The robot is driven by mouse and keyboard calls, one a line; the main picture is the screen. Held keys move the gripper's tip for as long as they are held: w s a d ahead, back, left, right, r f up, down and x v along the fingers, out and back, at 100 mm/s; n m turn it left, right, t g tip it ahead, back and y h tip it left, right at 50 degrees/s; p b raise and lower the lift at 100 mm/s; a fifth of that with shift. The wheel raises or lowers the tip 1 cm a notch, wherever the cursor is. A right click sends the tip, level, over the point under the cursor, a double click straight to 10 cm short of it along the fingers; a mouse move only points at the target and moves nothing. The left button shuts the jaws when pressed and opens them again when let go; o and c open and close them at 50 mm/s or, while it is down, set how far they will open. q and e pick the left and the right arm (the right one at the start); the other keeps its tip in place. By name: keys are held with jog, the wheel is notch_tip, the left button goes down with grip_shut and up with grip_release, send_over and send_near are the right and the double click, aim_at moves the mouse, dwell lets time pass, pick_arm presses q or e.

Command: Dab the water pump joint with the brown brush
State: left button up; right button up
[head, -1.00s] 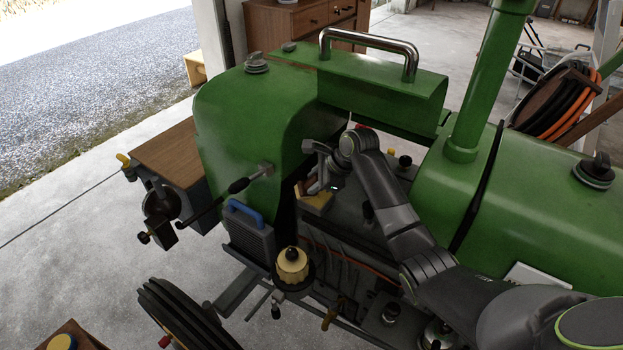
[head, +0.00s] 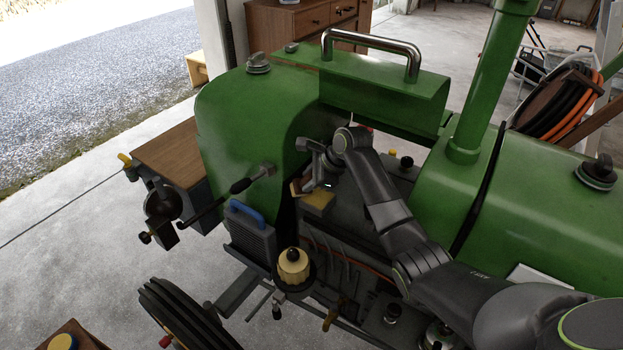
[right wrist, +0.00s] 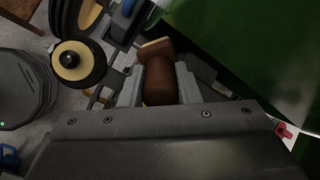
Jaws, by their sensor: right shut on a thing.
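My right gripper (head: 317,180) reaches into the gap beside the tractor's engine, behind the green front hood. In the right wrist view its jaws (right wrist: 160,88) are shut on the brown brush (right wrist: 158,82), whose rounded dark brown handle shows between the fingers. A lighter wooden part (right wrist: 155,48) shows just beyond the handle. In the head view a small brown piece, apparently the brush (head: 295,188), shows left of the gripper. I cannot make out the water pump joint, nor whether the brush touches anything. My left gripper is not in view.
The green hood (head: 235,115) stands close left of the gripper, with the chrome-handled cover (head: 385,90) behind. A yellowish block (head: 318,202) lies just below. A cream round cap (head: 293,266) and a blue-handled grey case (head: 248,235) stand in front.

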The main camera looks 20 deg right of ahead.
jog(key=shift+s, duration=0.1)
jog(key=shift+s+d, duration=0.65)
jog(key=shift+s, duration=0.1)
jog(key=shift+w+a, duration=0.1)
jog(key=shift+w+a, duration=0.55)
jog(key=shift+w, duration=0.15)
jog(key=shift+s+d, duration=0.1)
jog(key=shift+d, duration=0.05)
jog(key=shift+s+d, duration=0.5)
jog(key=shift+s, duration=0.1)
jog(key=shift+w+a, duration=0.1)
jog(key=shift+a, duration=0.05)
jog(key=shift+w+a, duration=0.5)
jog(key=shift+w, duration=0.15)
jog(key=shift+s+d, duration=0.15)
